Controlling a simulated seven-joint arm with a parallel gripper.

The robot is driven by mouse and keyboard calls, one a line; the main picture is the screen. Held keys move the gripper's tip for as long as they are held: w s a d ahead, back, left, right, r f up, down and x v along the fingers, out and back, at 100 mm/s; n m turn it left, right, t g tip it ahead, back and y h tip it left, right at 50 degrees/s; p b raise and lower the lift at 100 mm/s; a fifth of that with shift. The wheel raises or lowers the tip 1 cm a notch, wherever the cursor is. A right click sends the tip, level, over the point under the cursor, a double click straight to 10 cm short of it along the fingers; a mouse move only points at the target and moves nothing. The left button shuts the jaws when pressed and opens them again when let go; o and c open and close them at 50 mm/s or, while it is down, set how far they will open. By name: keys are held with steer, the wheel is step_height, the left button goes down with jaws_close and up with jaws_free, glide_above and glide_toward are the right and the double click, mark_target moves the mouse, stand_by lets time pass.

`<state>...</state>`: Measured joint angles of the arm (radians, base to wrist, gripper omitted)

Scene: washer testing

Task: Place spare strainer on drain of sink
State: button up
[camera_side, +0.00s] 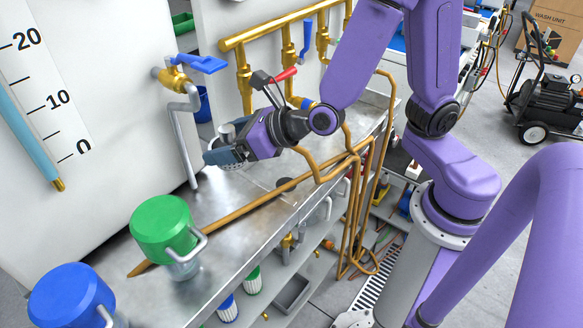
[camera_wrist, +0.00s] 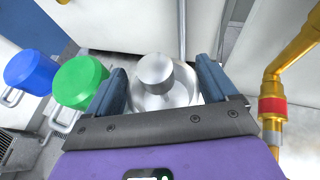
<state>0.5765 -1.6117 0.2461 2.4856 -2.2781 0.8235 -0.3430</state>
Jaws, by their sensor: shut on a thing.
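My gripper (camera_wrist: 158,95) is shut on a silvery round strainer (camera_wrist: 158,76) with a knob-like top, which sits between its two blue fingers in the wrist view. In the side view my gripper (camera_side: 222,152) holds the strainer (camera_side: 227,132) above the metal counter, left of the brass pipes. The counter right under the gripper is partly hidden.
A green-lidded jug (camera_side: 162,228) and a blue-lidded jug (camera_side: 70,292) stand at the front left. A long copper-coloured pipe (camera_side: 235,220) crosses above the counter. A grey faucet pipe (camera_side: 182,140) with a blue handle (camera_side: 200,64) hangs close left of my gripper. Brass pipes (camera_side: 244,80) stand behind.

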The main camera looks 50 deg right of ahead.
steer(key=w+d+r+m+h, duration=0.3)
steer(key=d+r+m+h, duration=0.15)
steer(key=d+r, duration=1.25)
steer(key=s+a+f+m+h, duration=0.2)
steer(key=s+a+f+h, duration=0.15)
steer(key=f, duration=0.85)
steer(key=s+a+f+m+h, duration=0.2)
steer(key=a+f+m, duration=0.15)
steer(key=f, duration=0.85)
steer(key=shift+g+h, duration=0.3)
steer(key=shift+w+d+f, duration=0.65)
steer(key=shift+d+f, duration=0.8)
steer(key=shift+f, duration=1)
steer(key=shift+w+d+f, duration=0.7)
steer(key=shift+d+f, duration=0.75)
steer(key=shift+f, duration=0.95)
steer(key=shift+w+d+f, duration=0.65)
steer(key=shift+d+f, duration=0.8)
steer(key=shift+f, duration=1)
steer(key=shift+f, duration=0.25)
